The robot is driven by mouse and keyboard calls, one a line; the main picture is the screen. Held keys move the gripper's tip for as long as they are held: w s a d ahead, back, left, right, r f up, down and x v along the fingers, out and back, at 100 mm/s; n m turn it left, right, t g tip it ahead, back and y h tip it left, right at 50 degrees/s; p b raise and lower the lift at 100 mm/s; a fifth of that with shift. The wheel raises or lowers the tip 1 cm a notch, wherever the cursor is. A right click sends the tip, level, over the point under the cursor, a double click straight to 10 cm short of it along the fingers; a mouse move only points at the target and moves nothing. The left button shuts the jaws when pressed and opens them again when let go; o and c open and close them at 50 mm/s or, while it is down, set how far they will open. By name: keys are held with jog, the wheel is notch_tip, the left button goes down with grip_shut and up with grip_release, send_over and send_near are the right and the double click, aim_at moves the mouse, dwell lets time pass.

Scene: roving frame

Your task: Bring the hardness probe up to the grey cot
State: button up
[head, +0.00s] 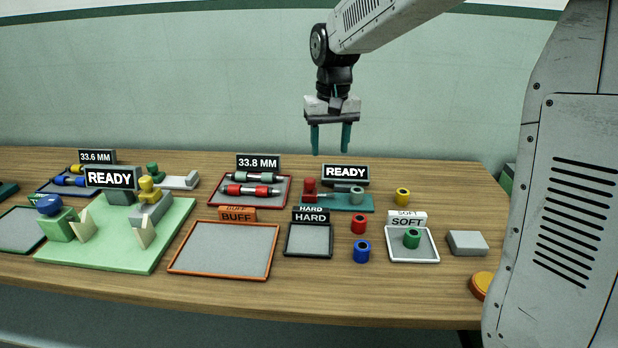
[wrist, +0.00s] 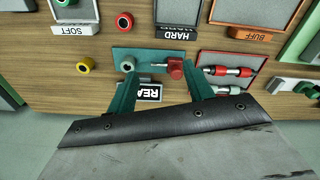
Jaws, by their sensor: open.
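The hardness probe appears to be the red slider (head: 310,190) on the left of a teal base (head: 335,204); it also shows in the wrist view (wrist: 175,68). The grey cot (head: 357,194) sits at the right end of that base in the head view, apart from the red slider, and shows as a ring in the wrist view (wrist: 127,64). A READY sign (head: 346,173) stands behind the base. My gripper (head: 331,148) is open and empty, pointing down above the bench behind the base. Its teal fingers also show in the wrist view (wrist: 158,74).
Red (head: 359,224), blue (head: 361,251) and yellow (head: 402,197) cots stand loose nearby. A green cot (head: 411,238) is in the SOFT tray (head: 425,255). The HARD tray (head: 308,252) and BUFF tray (head: 210,262) are empty. A roller tray (head: 225,203) lies left.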

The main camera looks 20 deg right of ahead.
send_over(310, 179)
notch_tip(310, 179, down, 7)
jog(key=shift+s+f, duration=0.1)
jog(key=shift+f, duration=0.3)
notch_tip(310, 179, down, 8)
jog(key=shift+r, duration=0.25)
